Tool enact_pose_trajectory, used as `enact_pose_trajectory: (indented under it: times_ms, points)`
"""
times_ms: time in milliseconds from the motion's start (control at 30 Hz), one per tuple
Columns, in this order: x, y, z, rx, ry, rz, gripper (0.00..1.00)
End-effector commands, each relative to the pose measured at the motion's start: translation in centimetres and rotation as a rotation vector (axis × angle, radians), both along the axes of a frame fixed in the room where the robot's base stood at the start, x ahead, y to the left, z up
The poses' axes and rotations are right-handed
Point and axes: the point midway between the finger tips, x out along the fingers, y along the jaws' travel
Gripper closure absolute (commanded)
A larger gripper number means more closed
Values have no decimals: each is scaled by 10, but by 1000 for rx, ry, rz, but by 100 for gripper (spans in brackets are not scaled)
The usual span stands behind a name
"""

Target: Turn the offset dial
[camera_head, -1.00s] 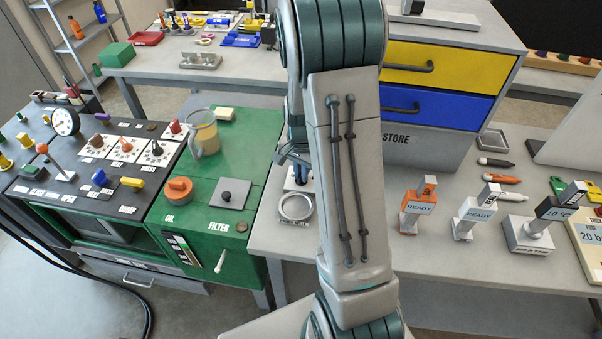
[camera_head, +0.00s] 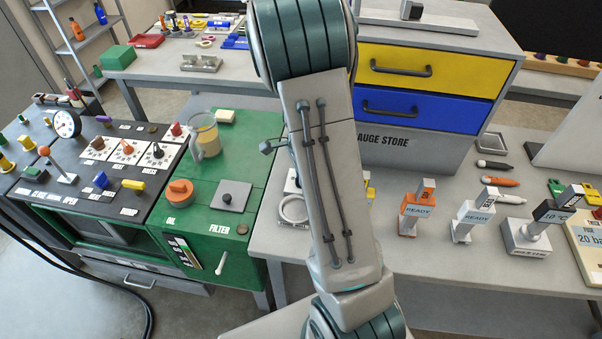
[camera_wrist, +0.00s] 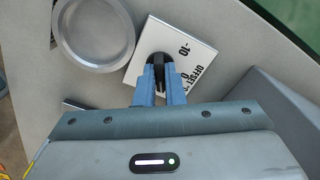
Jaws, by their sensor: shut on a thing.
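The offset dial shows in the wrist view as a white square plate (camera_wrist: 196,52) with the black marks "OFFSET", "0" and "-10". Its black knob (camera_wrist: 158,62) stands between the tips of my gripper (camera_wrist: 159,80). The two blue fingers are shut on the knob and hide part of it. In the head view my arm covers most of the dial, and my gripper cannot be seen there.
A round metal dish (camera_wrist: 95,30) lies close beside the dial plate; it also shows in the head view (camera_head: 292,210). Gauges on stands, such as the orange one (camera_head: 417,210), stand to the right. The gauge store cabinet (camera_head: 420,150) rises behind my arm.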

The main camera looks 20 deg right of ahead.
Motion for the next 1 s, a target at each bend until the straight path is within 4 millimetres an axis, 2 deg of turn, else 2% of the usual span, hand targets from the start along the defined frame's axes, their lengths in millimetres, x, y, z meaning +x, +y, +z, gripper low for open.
enact_pose_trajectory:
  times_ms: [500,533,600,867,1000]
  points:
    - [2,0,2,-1,-7,-16,100]
    - [2,0,2,-1,-7,-16,83]
    - [2,0,1,-1,-6,-16,69]
    - [1,0,1,0,-3,-16,69]
    - [1,0,9,0,-4,-16,69]
